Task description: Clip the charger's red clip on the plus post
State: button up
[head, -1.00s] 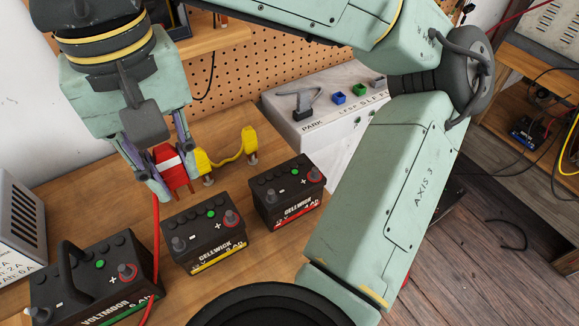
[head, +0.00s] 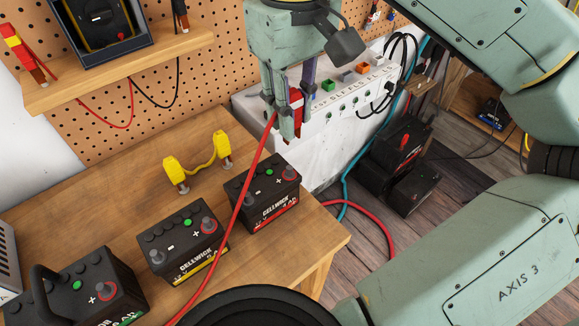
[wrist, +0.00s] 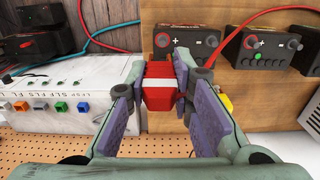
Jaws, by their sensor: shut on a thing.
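My gripper (head: 290,125) is shut on the red clip (head: 297,97), held up behind the red-striped Cellwick battery (head: 268,210). The clip also shows between the finger pads in the wrist view (wrist: 158,85). Its red cable (head: 232,220) slants down to the lower left. The red-striped battery has a red-ringed plus post (head: 281,172), apart from the clip. The yellow-striped Cellwick battery (head: 185,250) and the Voltmoor battery (head: 95,275) with a handle have red-ringed plus posts too. The charger cannot be made out.
A yellow two-ended jumper (head: 203,168) stands behind the batteries. A wooden shelf (head: 130,72) holds a meter. Black boxes (head: 398,165) stand at the right. Bare tabletop lies left of the jumper.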

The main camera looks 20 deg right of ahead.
jog(key=b, duration=0.2)
send_over(289, 167)
notch_tip(289, 167, down, 5)
jog(key=shift+f, duration=0.15)
jog(key=shift+f+b, duration=0.8)
jog(key=shift+f, duration=0.3)
jog(key=o, duration=0.9)
notch_tip(289, 167, up, 8)
jog(key=p, duration=0.4)
jog(key=shift+f+p, duration=0.25)
jog(key=shift+p, duration=0.1)
jog(key=shift+r, duration=0.55)
